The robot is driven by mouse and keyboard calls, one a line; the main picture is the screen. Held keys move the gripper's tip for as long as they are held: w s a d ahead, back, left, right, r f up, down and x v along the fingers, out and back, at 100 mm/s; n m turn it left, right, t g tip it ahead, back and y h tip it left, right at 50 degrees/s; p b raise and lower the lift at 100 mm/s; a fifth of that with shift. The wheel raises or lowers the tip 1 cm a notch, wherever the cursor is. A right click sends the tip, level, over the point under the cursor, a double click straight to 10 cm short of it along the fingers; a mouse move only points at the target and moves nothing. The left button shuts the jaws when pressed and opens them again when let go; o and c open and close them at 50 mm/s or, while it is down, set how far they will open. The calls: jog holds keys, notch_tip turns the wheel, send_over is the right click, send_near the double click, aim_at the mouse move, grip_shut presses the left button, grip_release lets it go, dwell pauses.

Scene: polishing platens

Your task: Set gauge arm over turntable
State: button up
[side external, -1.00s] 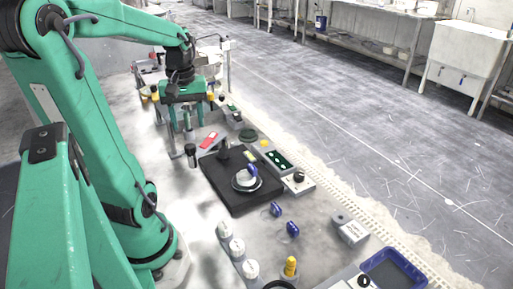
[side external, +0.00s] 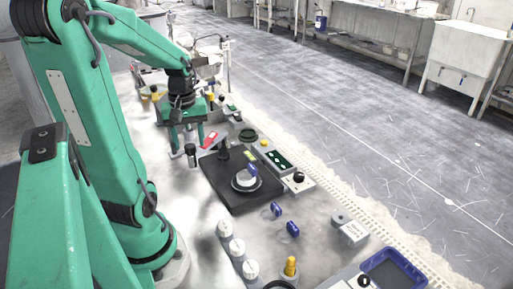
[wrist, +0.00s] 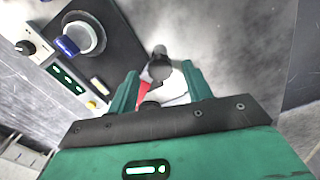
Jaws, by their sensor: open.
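The turntable (side external: 246,182) is a pale disc on a black base plate (side external: 232,200), with a blue-handled piece (side external: 252,170) standing on it. The disc also shows at the upper left of the wrist view (wrist: 88,38). What seems to be the gauge arm (side external: 212,141), a grey bar with a red patch, lies at the plate's far left corner, next to a black post (side external: 224,151). My gripper (side external: 187,147) is open above the bench, left of the bar. In the wrist view, a dark cylinder (wrist: 160,65) shows between the fingertips; contact cannot be told.
A box with green displays (side external: 277,159) and a knob box (side external: 298,181) line the plate's right side. Blue-handled pieces (side external: 292,229), white-capped containers (side external: 237,247) and a blue tray (side external: 388,272) stand nearer. Bare bench lies left of the plate.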

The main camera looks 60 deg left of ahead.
jog(key=shift+f, duration=0.8)
grip_shut()
jog(key=shift+d, duration=0.15)
jog(key=w+d+n, duration=0.7)
jog(key=w+n, duration=0.5)
jog(key=w, duration=0.1)
dwell(0.5)
dwell(0.4)
